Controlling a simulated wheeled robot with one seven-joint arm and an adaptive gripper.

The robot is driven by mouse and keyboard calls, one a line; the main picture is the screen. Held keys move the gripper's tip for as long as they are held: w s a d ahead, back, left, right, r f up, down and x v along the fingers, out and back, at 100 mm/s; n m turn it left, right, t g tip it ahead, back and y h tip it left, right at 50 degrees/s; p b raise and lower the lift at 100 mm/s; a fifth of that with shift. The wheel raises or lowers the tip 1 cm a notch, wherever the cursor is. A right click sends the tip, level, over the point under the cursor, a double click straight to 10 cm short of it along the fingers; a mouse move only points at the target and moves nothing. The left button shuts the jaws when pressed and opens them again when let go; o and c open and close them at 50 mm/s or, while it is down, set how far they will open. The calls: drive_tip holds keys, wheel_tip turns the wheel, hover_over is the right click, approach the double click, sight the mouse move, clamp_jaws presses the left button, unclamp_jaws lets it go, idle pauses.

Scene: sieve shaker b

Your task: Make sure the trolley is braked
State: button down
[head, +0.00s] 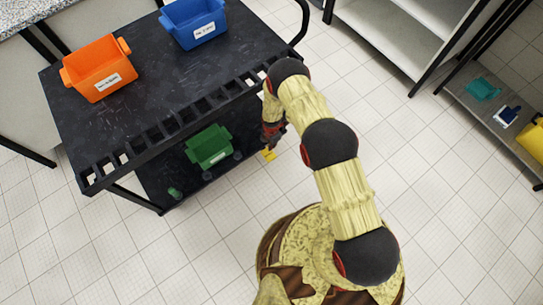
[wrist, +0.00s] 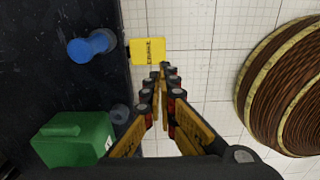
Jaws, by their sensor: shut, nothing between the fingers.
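The trolley (head: 130,125) is black, with a top deck and a lower shelf. A yellow plate (wrist: 148,51) with dark lettering sticks out from the lower edge of the trolley, over the floor. It also shows in the head view as a small yellow piece (head: 268,155). I cannot tell whether it is up or pressed down. My gripper (wrist: 161,70) is shut and empty, its tips pointing toward the floor just beside the plate's near right corner. I cannot tell whether they touch it. In the head view my gripper (head: 271,138) is beside the trolley's right end, partly hidden.
An orange bin (head: 98,69) and a blue bin (head: 194,22) stand on the top deck. A green bin (head: 208,146) and a blue cylindrical thing (wrist: 92,46) are on the lower shelf. White shelving (head: 405,45) stands at the back right. The tiled floor between is clear.

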sight(272, 158)
drive_tip(key=shift+f, duration=0.1)
wheel_tip(272, 158, down, 14)
drive_tip(key=b, duration=0.6)
idle(0.4)
